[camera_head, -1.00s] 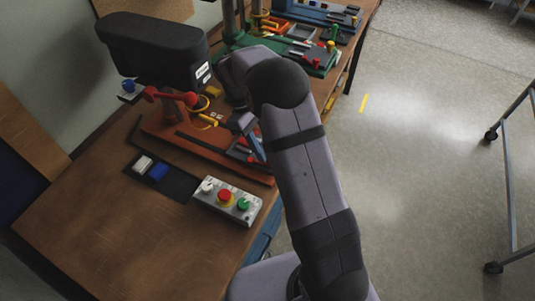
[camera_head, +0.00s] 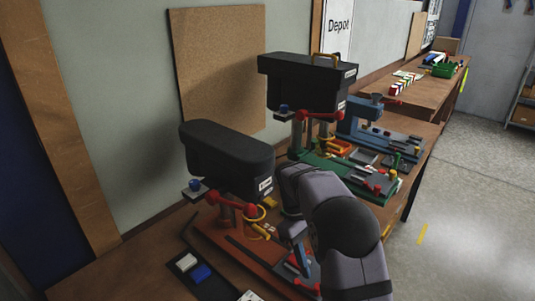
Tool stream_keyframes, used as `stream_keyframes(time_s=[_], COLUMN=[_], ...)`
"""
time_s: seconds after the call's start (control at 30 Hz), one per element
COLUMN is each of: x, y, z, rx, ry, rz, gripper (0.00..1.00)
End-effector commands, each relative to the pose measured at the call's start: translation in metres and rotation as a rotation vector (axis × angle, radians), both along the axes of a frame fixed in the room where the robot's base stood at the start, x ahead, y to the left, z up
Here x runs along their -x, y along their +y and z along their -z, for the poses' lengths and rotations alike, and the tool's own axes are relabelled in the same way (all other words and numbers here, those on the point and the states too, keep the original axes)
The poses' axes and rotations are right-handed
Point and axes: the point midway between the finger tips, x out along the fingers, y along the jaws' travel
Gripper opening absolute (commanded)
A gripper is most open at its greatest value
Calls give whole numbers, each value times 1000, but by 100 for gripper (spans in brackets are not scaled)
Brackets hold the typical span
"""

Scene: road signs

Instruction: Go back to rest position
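My arm reaches in from the bottom right, bends at a dark elbow, and its wrist hangs down over the front red-based machine (camera_head: 215,235). My gripper (camera_head: 296,240) is at the low end of the wrist, close above the right part of that machine. Its fingers are small and partly hidden by my arm, so I cannot tell whether they are open or shut or hold anything. I cannot tell whether it touches the machine.
The front machine has a black head (camera_head: 225,160) left of my arm. A green-based machine (camera_head: 375,185) and a blue machine (camera_head: 365,125) stand behind. A black tray (camera_head: 215,285) holds a white and a blue block. Open floor (camera_head: 470,200) lies to the right.

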Motion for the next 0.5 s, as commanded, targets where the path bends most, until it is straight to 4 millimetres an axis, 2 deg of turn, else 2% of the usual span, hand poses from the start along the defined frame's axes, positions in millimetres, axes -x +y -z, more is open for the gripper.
stream_keyframes(time_s=[0.17, 0.27, 0.5], x=[23, 44, 109], y=[1, 2, 8], z=[-5, -7, -2], rx=[-19, -38, -85], ry=[-54, -100, -223], rz=[76, 148, 366], gripper=[38, 38, 38])
